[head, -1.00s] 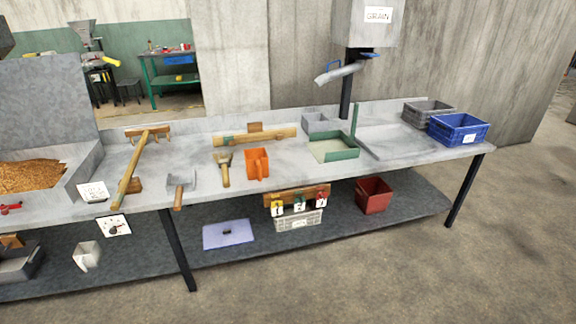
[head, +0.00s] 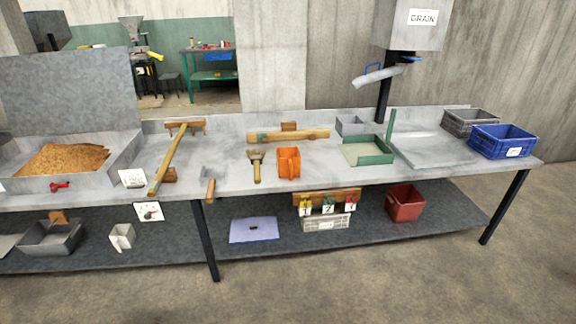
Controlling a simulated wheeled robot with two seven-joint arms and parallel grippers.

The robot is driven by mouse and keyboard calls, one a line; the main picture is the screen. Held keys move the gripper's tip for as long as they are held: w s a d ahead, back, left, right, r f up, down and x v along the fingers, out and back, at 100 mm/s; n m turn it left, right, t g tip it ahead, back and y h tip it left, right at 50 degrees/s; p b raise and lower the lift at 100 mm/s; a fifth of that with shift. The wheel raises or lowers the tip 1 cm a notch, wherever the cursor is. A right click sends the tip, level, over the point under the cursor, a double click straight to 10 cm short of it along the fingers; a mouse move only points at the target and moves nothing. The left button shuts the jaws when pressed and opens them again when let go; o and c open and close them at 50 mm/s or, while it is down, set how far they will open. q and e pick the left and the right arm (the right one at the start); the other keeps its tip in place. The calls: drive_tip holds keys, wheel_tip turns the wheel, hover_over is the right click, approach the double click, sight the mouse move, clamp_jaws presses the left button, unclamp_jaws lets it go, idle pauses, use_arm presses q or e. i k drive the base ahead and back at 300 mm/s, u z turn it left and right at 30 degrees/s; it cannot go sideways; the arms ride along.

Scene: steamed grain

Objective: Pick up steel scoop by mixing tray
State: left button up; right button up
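A steel scoop (head: 213,172) with a wooden handle (head: 210,190) lies near the front edge of the grey workbench (head: 225,150), its handle pointing toward me. To its left stands a large grey metal tray (head: 118,160) with a heap of brown grain (head: 65,160) in it, which looks like the mixing tray. A wooden bar (head: 168,160) lies slanted between the tray and the scoop. Neither of my grippers is in view.
A brush (head: 256,166), an orange scoop (head: 289,163) and a green tray (head: 368,152) are right of the steel scoop. A blue crate (head: 502,142) stands at the right end. A lower shelf (head: 285,235) holds bins. Bare floor lies in front.

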sight(211, 178)
drive_tip(key=z, duration=0.4)
drive_tip(key=i, duration=1.85)
drive_tip(key=u, duration=0.6)
